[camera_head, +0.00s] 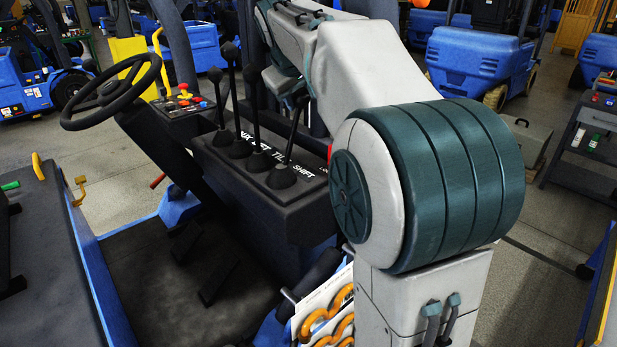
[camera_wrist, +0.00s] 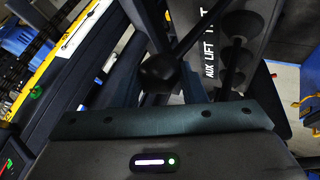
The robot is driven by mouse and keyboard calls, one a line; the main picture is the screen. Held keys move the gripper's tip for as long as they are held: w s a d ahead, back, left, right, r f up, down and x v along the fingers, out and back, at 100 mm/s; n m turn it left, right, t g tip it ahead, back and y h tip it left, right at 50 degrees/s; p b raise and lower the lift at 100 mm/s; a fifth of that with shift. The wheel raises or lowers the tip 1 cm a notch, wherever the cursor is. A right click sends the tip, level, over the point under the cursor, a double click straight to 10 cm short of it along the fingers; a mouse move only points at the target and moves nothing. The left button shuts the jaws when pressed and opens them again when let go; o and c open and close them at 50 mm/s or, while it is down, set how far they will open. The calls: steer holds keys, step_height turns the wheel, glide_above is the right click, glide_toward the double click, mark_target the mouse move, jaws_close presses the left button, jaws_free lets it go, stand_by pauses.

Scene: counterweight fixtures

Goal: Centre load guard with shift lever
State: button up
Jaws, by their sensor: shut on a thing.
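The shift lever (camera_head: 293,135) is the rightmost of the black levers on the forklift's dark console, above the printed word SHIFT. Its rod leans up and right in the head view, and its top is hidden by my arm. In the wrist view a round black lever knob (camera_wrist: 160,71) sits between the fingers of my gripper (camera_wrist: 162,82), which is shut on it. Its rod runs up and right from the knob. The fingertips are not clear in the head view. I cannot make out the load guard in either view.
Several other levers stand close to the left, one with a tall knob (camera_head: 230,50). The steering wheel (camera_head: 112,92) is farther left. A small panel with red and yellow buttons (camera_head: 185,97) lies behind. Blue forklifts (camera_head: 480,63) stand beyond, with open floor between.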

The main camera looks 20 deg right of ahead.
steer(key=shift+s+d, duration=0.15)
steer(key=shift+d, duration=0.05)
steer(key=shift+s+a+r, duration=0.2)
steer(key=shift+s+a, duration=0.05)
steer(key=shift+a, duration=0.4)
steer(key=shift+s+a+r, duration=0.15)
steer(key=shift+s+a, duration=0.1)
steer(key=shift+a, duration=0.35)
steer(key=shift+r, duration=0.25)
steer(key=shift+s+a, duration=0.2)
steer(key=shift+a, duration=0.4)
stand_by(1.5)
steer(key=shift+s+a, duration=0.25)
steer(key=shift+a, duration=0.25)
steer(key=shift+s+a, duration=0.2)
steer(key=shift+a, duration=0.3)
